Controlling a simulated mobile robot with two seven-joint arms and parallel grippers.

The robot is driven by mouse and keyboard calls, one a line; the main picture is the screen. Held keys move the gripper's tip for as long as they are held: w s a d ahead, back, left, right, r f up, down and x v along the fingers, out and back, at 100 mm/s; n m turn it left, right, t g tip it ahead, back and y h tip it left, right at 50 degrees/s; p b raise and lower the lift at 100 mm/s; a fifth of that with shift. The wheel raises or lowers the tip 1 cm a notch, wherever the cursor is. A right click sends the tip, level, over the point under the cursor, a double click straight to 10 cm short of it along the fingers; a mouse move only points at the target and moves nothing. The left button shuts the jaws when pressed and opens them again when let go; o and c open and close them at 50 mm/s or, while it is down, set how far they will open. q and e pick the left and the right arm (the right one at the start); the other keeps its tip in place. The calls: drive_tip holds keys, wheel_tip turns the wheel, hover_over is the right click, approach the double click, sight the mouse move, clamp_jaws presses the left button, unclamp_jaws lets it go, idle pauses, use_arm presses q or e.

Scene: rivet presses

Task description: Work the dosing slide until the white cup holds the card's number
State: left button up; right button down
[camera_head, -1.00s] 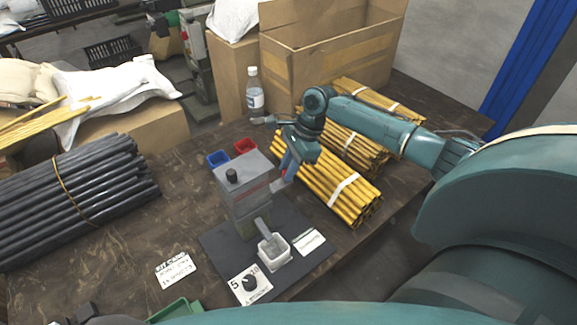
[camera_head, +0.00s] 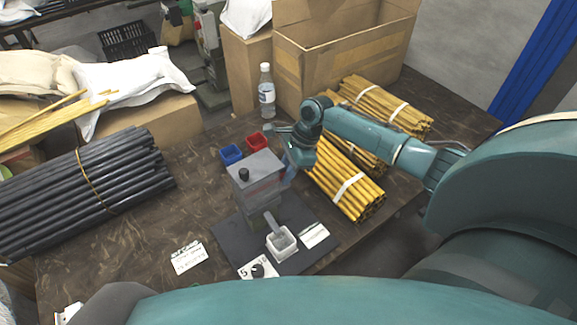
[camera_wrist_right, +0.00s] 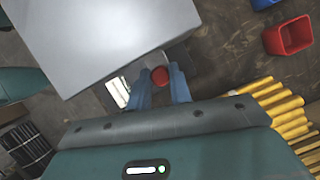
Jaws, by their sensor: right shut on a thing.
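The grey dosing box (camera_head: 258,174) with a black knob on top stands on a dark mat (camera_head: 232,244). The white cup (camera_head: 281,243) stands in front of it, below a sloping grey chute (camera_head: 271,222); its contents cannot be made out. A white card (camera_head: 188,257) lies left of the mat, its writing too small to read. My right gripper (camera_wrist_right: 161,88) is at the box's right side, shut on the red slide knob (camera_wrist_right: 160,75), which shows between its fingers in the right wrist view. My left gripper is not in view.
Blue (camera_head: 230,154) and red (camera_head: 257,141) bins stand behind the box. Yellow rod bundles (camera_head: 350,185) lie right, black rods (camera_head: 80,195) left.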

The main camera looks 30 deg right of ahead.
drive_tip(key=shift+a, duration=0.25)
drive_tip(key=c, duration=1.3)
unclamp_jaws()
drive_tip(key=shift+o, duration=0.2)
drive_tip(key=shift+d+r, duration=0.1)
drive_tip(key=w+v, duration=0.1)
drive_tip(key=v, duration=1.2)
drive_tip(key=shift+s, duration=0.5)
